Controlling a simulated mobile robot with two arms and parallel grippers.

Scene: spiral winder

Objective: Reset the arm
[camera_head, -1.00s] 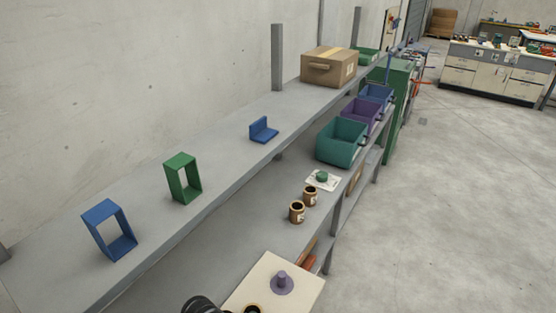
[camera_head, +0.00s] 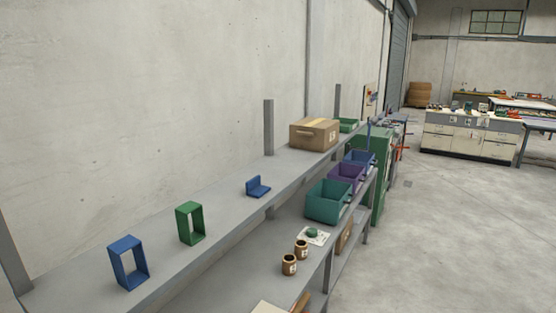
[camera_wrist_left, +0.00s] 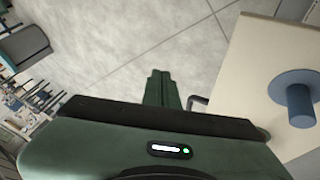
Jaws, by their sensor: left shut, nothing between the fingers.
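My left gripper (camera_wrist_left: 159,88) shows in the left wrist view as two dark green fingers pressed together with nothing between them. It points out over the bare grey floor. Beside it on the right is a pale board (camera_wrist_left: 250,75) with a blue-purple spindle on a round flange (camera_wrist_left: 300,100). The fingers appear apart from the board. In the head view only a corner of the pale board (camera_head: 266,308) shows at the bottom edge. Neither gripper is in the head view, and my right gripper is in no view.
An upper grey shelf (camera_head: 225,205) runs along the wall with blue (camera_head: 128,263) and green (camera_head: 190,223) frames, a blue bracket (camera_head: 258,187) and a cardboard box (camera_head: 314,134). Below are bins (camera_head: 328,203) and brown pots (camera_head: 289,264). Floor (camera_head: 450,230) at right is clear.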

